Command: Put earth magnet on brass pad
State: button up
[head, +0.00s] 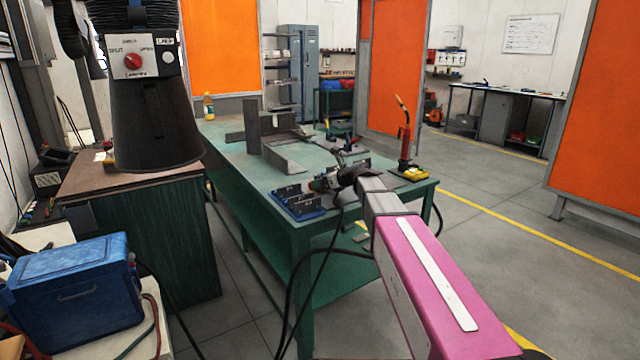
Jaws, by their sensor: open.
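My arm reaches from the lower right over the near end of the green table (232,150). My gripper (322,184) is at its dark far end, small and open, just above or beside a blue tray (305,215) with dark blocks. I cannot tell whether it touches anything there. I cannot pick out the earth magnet for certain; black cables run down from the table's near edge by my wrist. I cannot make out the brass pad; my wrist hides part of the tabletop.
Grey steel plates and angles (262,128) stand mid-table. A red torch-like cylinder (404,147) stands by a yellow item (417,173) at the right corner. A dark-topped cabinet (150,235) and blue box (75,293) are left. Open floor (500,255) lies right.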

jog(key=v, duration=1)
jog(key=shift+d+r, duration=0.1)
jog(key=shift+d, duration=0.05)
dwell(1.3)
